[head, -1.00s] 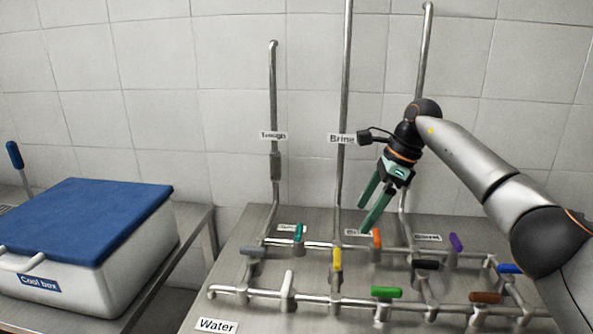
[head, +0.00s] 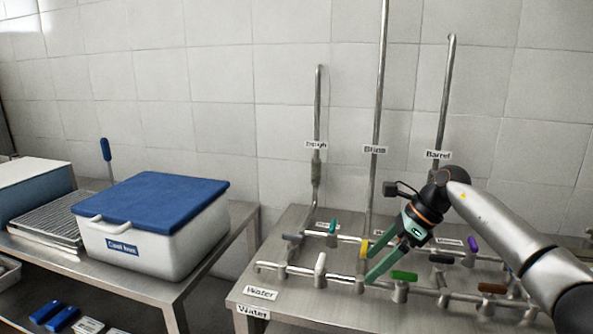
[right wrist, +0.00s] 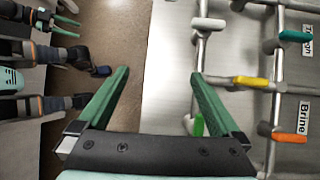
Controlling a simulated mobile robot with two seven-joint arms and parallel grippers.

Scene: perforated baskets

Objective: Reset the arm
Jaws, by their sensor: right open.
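My right gripper (head: 368,265) is open and empty, its green fingers pointing down and left over the valve pipes. In the head view its upper finger overlaps the yellow handle (head: 364,249); I cannot tell whether they touch. In the right wrist view the open fingers (right wrist: 160,77) show with nothing between them. A green handle (right wrist: 198,125) lies close beside one finger there, and the yellow handle (right wrist: 250,82) lies farther right. My left gripper is not in the head view. Parts of my body with green finger-like tips show at the upper left of the right wrist view, too small to read.
The steel table carries low pipes with several coloured handles, such as a white one (head: 320,264) and a purple one (head: 473,245). Upright pipes (head: 317,130) stand behind. A cool box (head: 190,244) with a blue lid sits on the left table, beside a wire rack (head: 45,222).

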